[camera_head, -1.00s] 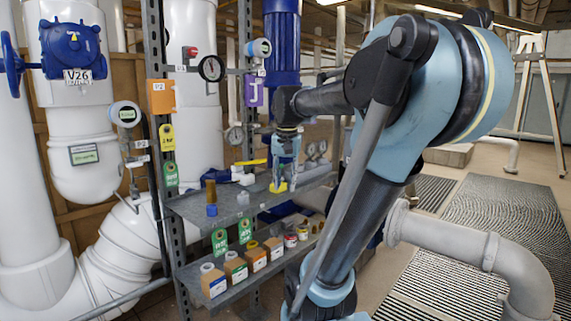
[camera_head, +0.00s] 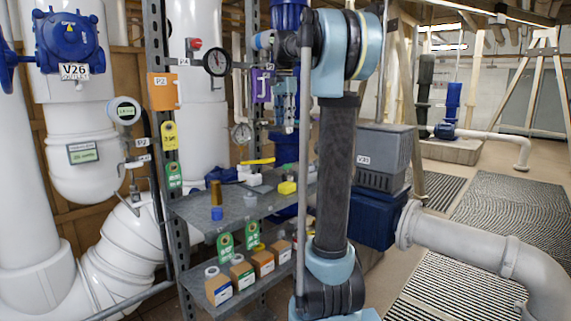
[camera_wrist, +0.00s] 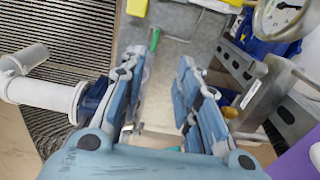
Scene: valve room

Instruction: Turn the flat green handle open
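My gripper (camera_head: 285,106) hangs above the shelf unit, beside its right post. In the wrist view its two blue fingers stand apart with an empty gap between the tips (camera_wrist: 161,62). A narrow green piece (camera_wrist: 154,38) shows beyond the left fingertip in the wrist view; it may be the flat green handle, but I cannot tell. It appears apart from the fingers. In the head view I cannot make out a flat green handle; my arm hides part of the area behind the shelf.
The upper shelf (camera_head: 232,214) holds a yellow block (camera_head: 287,188) and a yellow-handled valve (camera_head: 258,161). A pressure gauge (camera_wrist: 280,15) is close to my gripper. A white pipe (camera_head: 465,245) runs at right.

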